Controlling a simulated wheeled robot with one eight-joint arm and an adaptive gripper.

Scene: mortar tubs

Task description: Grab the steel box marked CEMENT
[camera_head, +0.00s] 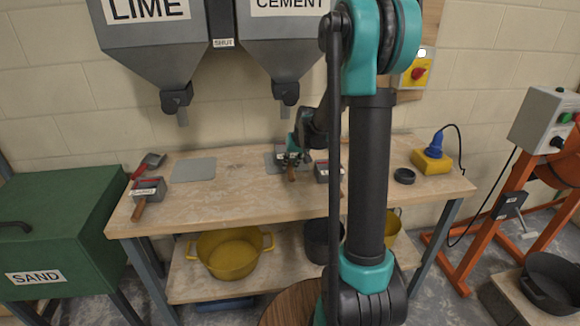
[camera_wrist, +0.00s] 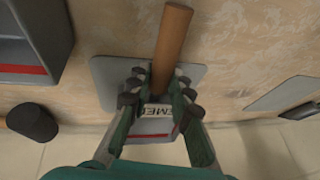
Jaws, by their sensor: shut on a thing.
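The steel box marked CEMENT (camera_wrist: 156,130) shows in the wrist view between my fingers, with part of its label and a red stripe visible. Its wooden handle (camera_wrist: 172,45) points away from my gripper (camera_wrist: 157,92), whose fingers are closed around the box's handle end. In the head view my gripper (camera_head: 292,158) is at the back of the workbench, with the handle (camera_head: 291,175) below it. The box itself is mostly hidden there. A grey plate (camera_wrist: 108,80) lies beneath; I cannot tell whether the box touches it.
Another steel box (camera_head: 322,171) stands close to the right of my gripper, and it shows at left in the wrist view (camera_wrist: 25,30). A labelled box (camera_head: 148,187) sits at the bench's left. Hoppers (camera_head: 285,35) hang above. A black ring (camera_head: 404,176) lies at right.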

